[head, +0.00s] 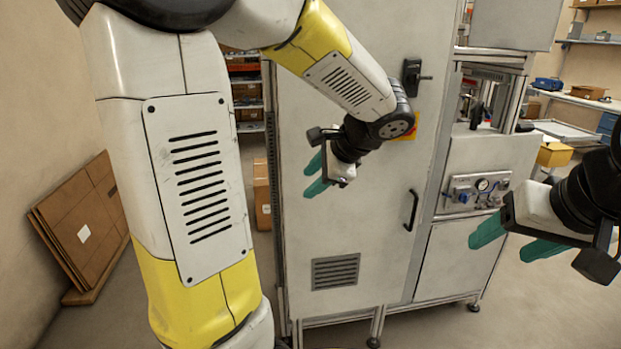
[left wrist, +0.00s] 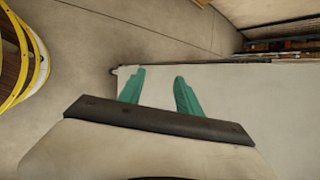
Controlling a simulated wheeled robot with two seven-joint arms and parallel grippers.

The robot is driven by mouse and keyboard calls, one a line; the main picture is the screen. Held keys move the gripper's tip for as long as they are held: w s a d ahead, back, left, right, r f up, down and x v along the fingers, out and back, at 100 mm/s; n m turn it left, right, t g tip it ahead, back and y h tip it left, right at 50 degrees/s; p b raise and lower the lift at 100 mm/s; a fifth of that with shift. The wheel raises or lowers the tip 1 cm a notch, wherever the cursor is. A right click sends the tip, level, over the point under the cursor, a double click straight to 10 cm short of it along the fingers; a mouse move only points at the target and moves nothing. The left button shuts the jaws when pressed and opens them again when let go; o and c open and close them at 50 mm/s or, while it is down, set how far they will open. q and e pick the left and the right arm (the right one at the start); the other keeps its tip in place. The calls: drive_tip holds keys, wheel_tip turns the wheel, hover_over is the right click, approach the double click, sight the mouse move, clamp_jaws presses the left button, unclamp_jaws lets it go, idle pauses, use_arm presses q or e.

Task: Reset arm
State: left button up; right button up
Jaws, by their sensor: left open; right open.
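My left gripper (head: 315,176) has green fingers that are apart and empty, in front of the grey cabinet door in the head view. It also shows in the left wrist view (left wrist: 159,88), with a gap between the two fingers and nothing in it. My left arm, white and yellow, fills much of the left and middle of the head view. My right gripper (head: 508,241) is at the right edge, its green fingers apart and empty, in front of the machine's lower panel. No tape reel can be made out in either view.
A tall grey cabinet (head: 375,220) with a black handle and vent stands ahead. A machine panel with a gauge (head: 477,190) is to its right. Flat cardboard (head: 85,225) leans on the left wall. A yellow box (head: 554,155) stands behind. Bare floor lies at lower right.

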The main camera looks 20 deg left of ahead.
use_arm(q)
drive_tip(key=shift+s+d, duration=0.1)
drive_tip(key=shift+s, duration=0.45)
use_arm(e)
drive_tip(key=shift+w+a, duration=0.3)
drive_tip(key=shift+a, duration=0.15)
use_arm(q)
drive_tip(key=shift+h, duration=0.3)
drive_tip(key=s+d+r+n+t+h, duration=0.1)
drive_tip(key=s+d+n+h, duration=0.1)
drive_tip(key=s+n+h, duration=0.2)
drive_tip(key=s+d+r+n+t+h, duration=0.1)
drive_tip(key=s+d+n+h, duration=0.2)
drive_tip(key=s+n+h, duration=0.2)
drive_tip(key=s+n, duration=0.3)
drive_tip(key=s, duration=0.1)
drive_tip(key=shift+s+d, duration=0.1)
idle(1.8)
